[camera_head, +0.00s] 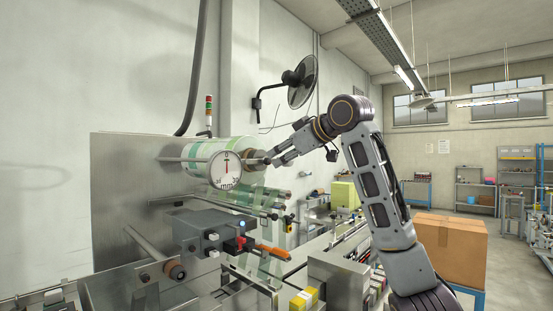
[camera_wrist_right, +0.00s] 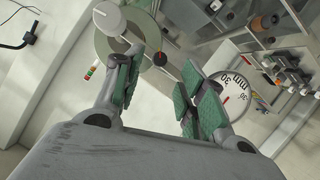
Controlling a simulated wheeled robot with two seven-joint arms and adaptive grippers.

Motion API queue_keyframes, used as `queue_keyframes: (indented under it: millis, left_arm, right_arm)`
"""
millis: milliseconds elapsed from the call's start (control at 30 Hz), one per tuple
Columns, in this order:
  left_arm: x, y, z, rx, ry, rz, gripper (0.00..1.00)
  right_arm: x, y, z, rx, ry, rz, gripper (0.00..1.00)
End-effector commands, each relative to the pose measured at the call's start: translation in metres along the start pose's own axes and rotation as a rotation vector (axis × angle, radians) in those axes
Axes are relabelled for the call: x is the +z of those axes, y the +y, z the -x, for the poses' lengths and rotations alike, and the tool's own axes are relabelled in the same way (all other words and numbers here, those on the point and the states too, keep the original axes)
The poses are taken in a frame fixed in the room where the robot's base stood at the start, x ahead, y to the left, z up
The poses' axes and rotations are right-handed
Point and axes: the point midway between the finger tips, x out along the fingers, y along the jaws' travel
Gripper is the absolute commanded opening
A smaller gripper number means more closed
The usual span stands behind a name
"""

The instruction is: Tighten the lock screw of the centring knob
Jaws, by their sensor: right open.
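My right gripper (camera_head: 275,156) reaches in from the right, close to the end of the film roll (camera_head: 204,148) on the machine's steel panel. In the right wrist view my right gripper (camera_wrist_right: 160,72) is open and empty, its green-padded fingers apart. A small dark knob with a red mark (camera_wrist_right: 160,59), perhaps the lock screw, shows between and beyond the fingers. A pale round knob (camera_wrist_right: 108,18), perhaps the centring knob, sits on the roll's disc-shaped end, left of it. I see no contact. A white mm dial (camera_head: 225,169) with a red needle hangs before the roll. My left gripper is out of view.
Steel rollers and green film run under the roll. A black wall fan (camera_head: 301,82) hangs behind my right arm. A cardboard box (camera_head: 450,246) stands at the right.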

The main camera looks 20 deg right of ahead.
Motion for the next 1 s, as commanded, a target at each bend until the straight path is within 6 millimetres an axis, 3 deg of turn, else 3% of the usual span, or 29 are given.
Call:
queue_keyframes:
  millis: [400,600,1000]
  left_arm:
    - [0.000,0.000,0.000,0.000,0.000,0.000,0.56]
    - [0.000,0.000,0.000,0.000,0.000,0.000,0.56]
    - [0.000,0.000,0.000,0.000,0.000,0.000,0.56]
  right_arm:
    - [0.000,0.001,0.058,0.001,0.001,0.000,0.40]
    - [0.001,0.000,0.068,0.000,-0.001,-0.001,0.40]
    - [0.001,0.000,0.070,0.000,-0.001,-0.001,0.40]
